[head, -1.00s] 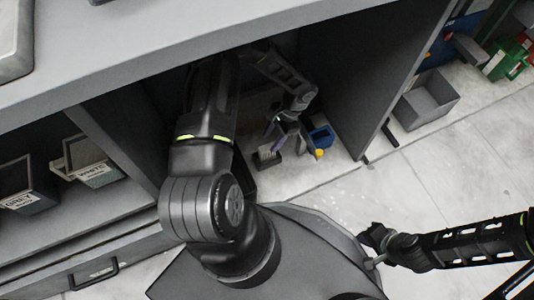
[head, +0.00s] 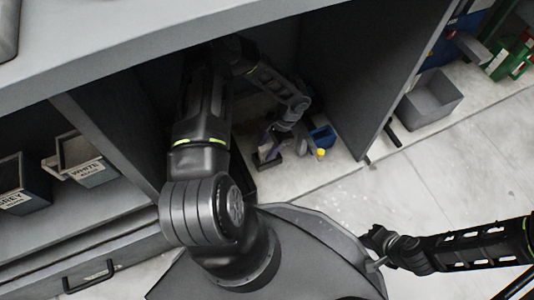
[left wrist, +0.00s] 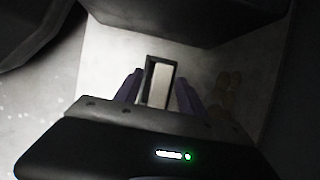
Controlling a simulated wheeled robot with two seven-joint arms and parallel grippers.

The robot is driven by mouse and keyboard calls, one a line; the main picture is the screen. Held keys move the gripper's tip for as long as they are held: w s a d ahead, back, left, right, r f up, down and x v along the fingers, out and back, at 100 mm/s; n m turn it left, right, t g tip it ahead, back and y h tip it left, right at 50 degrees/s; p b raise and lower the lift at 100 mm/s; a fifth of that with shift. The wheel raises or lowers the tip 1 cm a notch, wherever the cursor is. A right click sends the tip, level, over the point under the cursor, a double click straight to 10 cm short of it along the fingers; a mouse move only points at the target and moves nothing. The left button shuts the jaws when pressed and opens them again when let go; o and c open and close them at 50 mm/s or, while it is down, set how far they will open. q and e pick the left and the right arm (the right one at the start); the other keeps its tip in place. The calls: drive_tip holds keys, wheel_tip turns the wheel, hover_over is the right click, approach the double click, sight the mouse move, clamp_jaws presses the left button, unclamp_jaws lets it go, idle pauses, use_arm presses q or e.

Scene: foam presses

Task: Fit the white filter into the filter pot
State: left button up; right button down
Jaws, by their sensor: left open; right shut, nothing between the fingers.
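A small dark box-like object (head: 268,158), possibly the filter pot, stands on the pale floor inside the open cabinet bay. In the left wrist view it appears as a dark rectangular frame (left wrist: 149,82) around a pale face (left wrist: 160,82). I cannot tell whether that face is the white filter. My left gripper (head: 274,147) reaches down into the bay and is open. Its purple fingers (left wrist: 159,90) stand on either side of the framed object, with gaps showing. My right gripper (head: 372,241) is shut and empty, off to the right of the cabinet.
A blue container (head: 321,137) and a yellow item (head: 320,153) stand close right of my left gripper. The bay's side panel (head: 370,75) rises beyond them. Bins labelled WHITE (head: 88,172) and GREY (head: 22,197) sit on the left shelf. A grey open bin (head: 430,100) stands right.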

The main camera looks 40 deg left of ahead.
use_arm(q)
clamp_jaws()
idle(0.4)
idle(0.9)
